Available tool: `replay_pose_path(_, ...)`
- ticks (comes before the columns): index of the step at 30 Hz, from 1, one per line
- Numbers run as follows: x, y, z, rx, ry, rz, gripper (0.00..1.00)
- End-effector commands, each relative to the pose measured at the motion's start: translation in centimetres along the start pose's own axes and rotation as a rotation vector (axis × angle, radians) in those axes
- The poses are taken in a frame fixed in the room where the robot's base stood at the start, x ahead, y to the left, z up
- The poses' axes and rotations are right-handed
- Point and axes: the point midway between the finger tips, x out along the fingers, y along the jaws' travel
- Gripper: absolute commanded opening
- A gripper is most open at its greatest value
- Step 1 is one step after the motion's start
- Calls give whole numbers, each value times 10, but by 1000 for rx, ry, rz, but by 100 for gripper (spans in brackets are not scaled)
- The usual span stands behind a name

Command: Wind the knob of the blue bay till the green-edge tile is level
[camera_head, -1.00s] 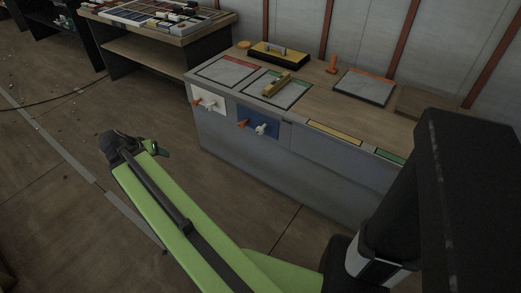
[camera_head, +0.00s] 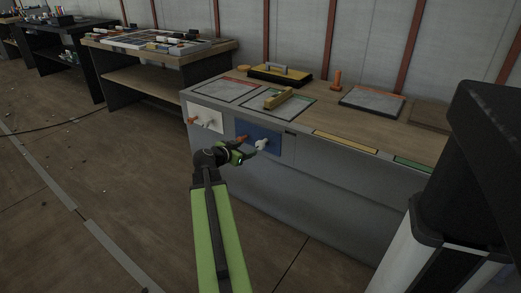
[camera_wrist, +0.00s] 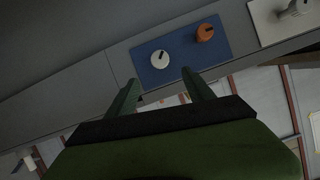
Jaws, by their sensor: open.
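The blue bay panel (camera_head: 272,135) is on the front of the grey workbench, with an orange knob (camera_head: 242,139) and a white knob (camera_head: 262,144). Both knobs also show in the wrist view, white (camera_wrist: 159,58) and orange (camera_wrist: 205,32). The green-edge tile (camera_head: 297,108) lies in the bench top above the panel, with a yellow bar (camera_head: 279,98) on it. I cannot tell its tilt. My gripper (camera_head: 250,153) is open just in front of the panel. In the wrist view its fingers (camera_wrist: 160,78) point at the white knob, apart from it.
Left of the blue panel is a white panel (camera_head: 205,112) with its own knobs, below a red-edge tile (camera_head: 226,89). A yellow-and-black case (camera_head: 281,74), an orange peg (camera_head: 337,80) and another tile (camera_head: 372,101) are on the bench. Open floor lies left.

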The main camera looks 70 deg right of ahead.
Motion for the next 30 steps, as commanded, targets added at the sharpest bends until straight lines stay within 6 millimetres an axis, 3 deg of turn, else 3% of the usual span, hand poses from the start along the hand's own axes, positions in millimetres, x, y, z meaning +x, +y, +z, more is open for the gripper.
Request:
replay_pose_path(1, 19, -2, 5, 2, 0, 1, 61)
replay_pose_path(6, 63, -1, 5, 1, 0, 2, 61)
replay_pose_path(15, 123, -1, 3, 0, 0, 1, 61)
replay_pose_path(20, 135, 0, 1, 1, -1, 1, 61)
replay_pose_path(28, 136, 1, 0, 0, -1, 1, 61)
replay_pose_path(30, 136, 1, 0, 0, -1, 1, 53)
